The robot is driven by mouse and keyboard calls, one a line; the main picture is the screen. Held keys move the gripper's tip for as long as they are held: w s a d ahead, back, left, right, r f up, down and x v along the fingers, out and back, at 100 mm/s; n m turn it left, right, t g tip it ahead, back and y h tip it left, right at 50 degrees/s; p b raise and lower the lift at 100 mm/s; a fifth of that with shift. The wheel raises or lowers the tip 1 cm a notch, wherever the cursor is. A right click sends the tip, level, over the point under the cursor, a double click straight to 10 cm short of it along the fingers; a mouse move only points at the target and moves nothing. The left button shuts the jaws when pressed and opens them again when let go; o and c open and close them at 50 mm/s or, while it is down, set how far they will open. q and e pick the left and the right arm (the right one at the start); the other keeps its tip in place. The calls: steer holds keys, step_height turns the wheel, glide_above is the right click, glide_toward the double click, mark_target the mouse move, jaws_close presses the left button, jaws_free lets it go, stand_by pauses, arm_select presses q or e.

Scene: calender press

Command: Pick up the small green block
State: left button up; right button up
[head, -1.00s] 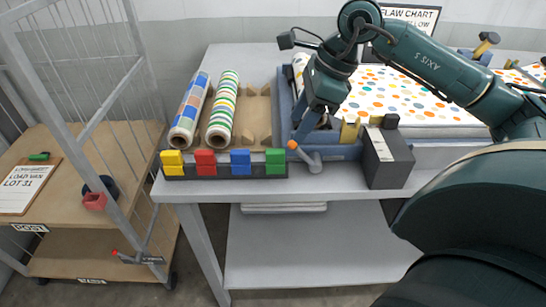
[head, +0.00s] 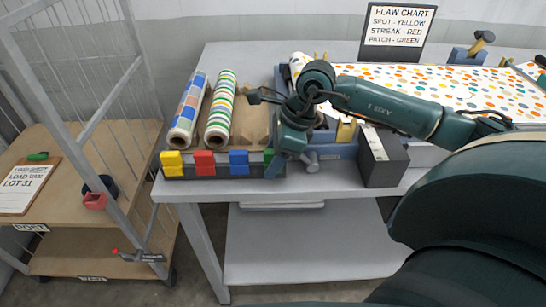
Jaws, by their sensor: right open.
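The small green block (head: 268,155) stands at the right end of a dark rack (head: 215,172) on the front edge of the table. Most of it is hidden behind my right gripper (head: 274,168). The gripper points down at the block and is open. I cannot tell whether its fingers stand around the block or in front of it. My left gripper is out of view.
Yellow (head: 172,162), red (head: 204,162) and blue (head: 239,162) blocks stand in the same rack. Two patterned rolls (head: 188,112) lie behind it. A dark box (head: 384,160) stands to the right. A wire cage cart (head: 95,150) is at the left.

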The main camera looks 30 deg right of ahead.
steer(key=shift+c, duration=0.2)
steer(key=c, duration=1)
